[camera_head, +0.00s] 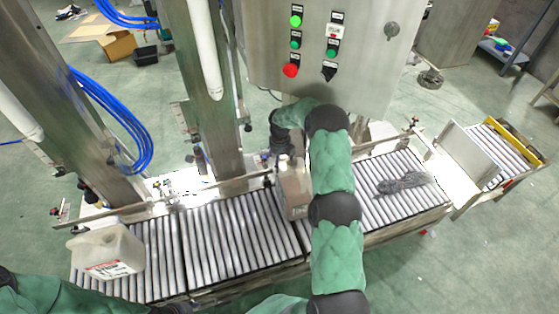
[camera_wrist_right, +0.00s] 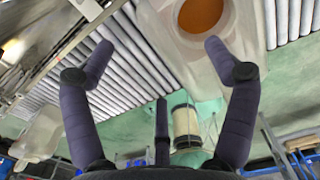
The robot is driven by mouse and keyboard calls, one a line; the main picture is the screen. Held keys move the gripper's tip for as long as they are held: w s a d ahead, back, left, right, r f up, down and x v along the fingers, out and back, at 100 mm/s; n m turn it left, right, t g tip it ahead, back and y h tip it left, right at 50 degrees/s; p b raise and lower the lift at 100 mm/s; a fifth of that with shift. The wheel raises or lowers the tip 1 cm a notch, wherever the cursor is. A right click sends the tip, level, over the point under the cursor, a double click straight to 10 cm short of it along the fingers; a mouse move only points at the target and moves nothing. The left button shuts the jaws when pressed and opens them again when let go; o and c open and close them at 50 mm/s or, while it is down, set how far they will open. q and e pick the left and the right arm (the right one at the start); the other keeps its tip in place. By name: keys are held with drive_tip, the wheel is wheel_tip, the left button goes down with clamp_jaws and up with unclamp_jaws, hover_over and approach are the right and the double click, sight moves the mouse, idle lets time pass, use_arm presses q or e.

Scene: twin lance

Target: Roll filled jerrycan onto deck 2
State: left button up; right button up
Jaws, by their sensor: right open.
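A pinkish-brown jerrycan (camera_head: 294,192) stands upright on the roller conveyor, at the right end of the middle rollers (camera_head: 240,235). My right arm partly hides it. My right gripper (camera_head: 281,150) is just behind and above it, fingers pointing down. In the right wrist view this gripper (camera_wrist_right: 158,48) is open, with nothing held between its fingers. A white jerrycan (camera_head: 107,252) with a red-marked label stands on the left rollers (camera_head: 160,262). My left gripper is not visible.
A grey crumpled wrap (camera_head: 402,183) lies on the right rollers (camera_head: 375,205). A metal plate (camera_head: 468,150) stands upright at the right end. A steel control cabinet (camera_head: 320,55) and posts stand behind the line. A guard rail (camera_head: 235,185) runs along its back.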

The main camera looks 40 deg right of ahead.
sight(280, 174)
wheel_tip(280, 174, down, 10)
drive_tip(key=b, duration=0.4)
drive_tip(key=shift+f, duration=0.1)
